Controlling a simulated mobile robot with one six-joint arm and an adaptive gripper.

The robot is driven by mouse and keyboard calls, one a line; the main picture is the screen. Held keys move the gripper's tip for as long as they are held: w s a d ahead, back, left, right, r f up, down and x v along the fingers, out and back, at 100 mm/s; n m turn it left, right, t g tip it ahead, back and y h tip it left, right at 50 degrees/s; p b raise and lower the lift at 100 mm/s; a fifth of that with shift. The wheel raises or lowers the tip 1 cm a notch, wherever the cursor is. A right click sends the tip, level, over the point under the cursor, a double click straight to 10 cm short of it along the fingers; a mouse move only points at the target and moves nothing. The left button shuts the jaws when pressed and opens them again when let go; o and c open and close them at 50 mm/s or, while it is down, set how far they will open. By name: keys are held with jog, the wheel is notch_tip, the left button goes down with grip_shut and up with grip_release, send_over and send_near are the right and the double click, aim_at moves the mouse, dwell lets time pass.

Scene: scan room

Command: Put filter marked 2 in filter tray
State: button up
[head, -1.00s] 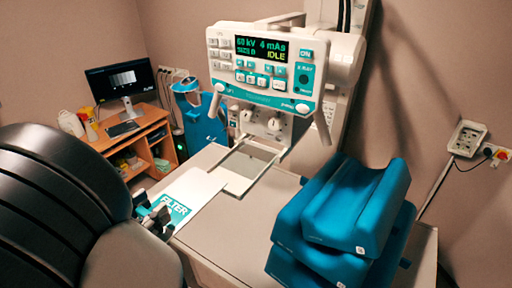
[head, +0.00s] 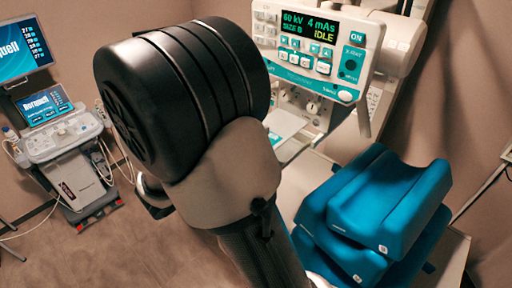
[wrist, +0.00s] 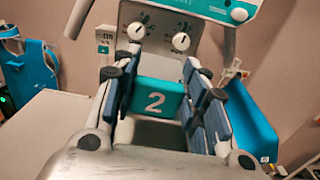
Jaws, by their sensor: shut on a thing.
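In the head view my arm hides the gripper; a pale plate (head: 284,122), which looks like the filter, shows past the arm under the X-ray console. The filter tray (head: 293,149) is the pale frame below the console, partly hidden by my arm. The plate appears at or in the frame; I cannot tell how far in it sits.
The X-ray console (head: 312,50) stands close above, with two dials (wrist: 158,36) beyond the gripper and handles hanging down. Blue cushions (head: 385,205) are stacked on the table at right. An ultrasound cart (head: 70,150) stands at left, with open floor before it.

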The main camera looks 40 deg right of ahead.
jog(key=shift+d, duration=1)
notch_tip(320, 180, down, 3)
jog(key=shift+a+r, duration=0.1)
jog(key=shift+r, duration=0.1)
jog(key=shift+w+a+f, duration=0.15)
jog(key=shift+a+f, duration=0.05)
jog(key=shift+f, duration=0.4)
notch_tip(320, 180, down, 3)
jog(key=shift+d+r, duration=0.1)
jog(key=shift+r, duration=0.1)
jog(key=shift+d+f, duration=0.2)
jog(key=shift+f, duration=0.15)
jog(key=shift+f, duration=0.2)
jog(key=o, duration=1.1)
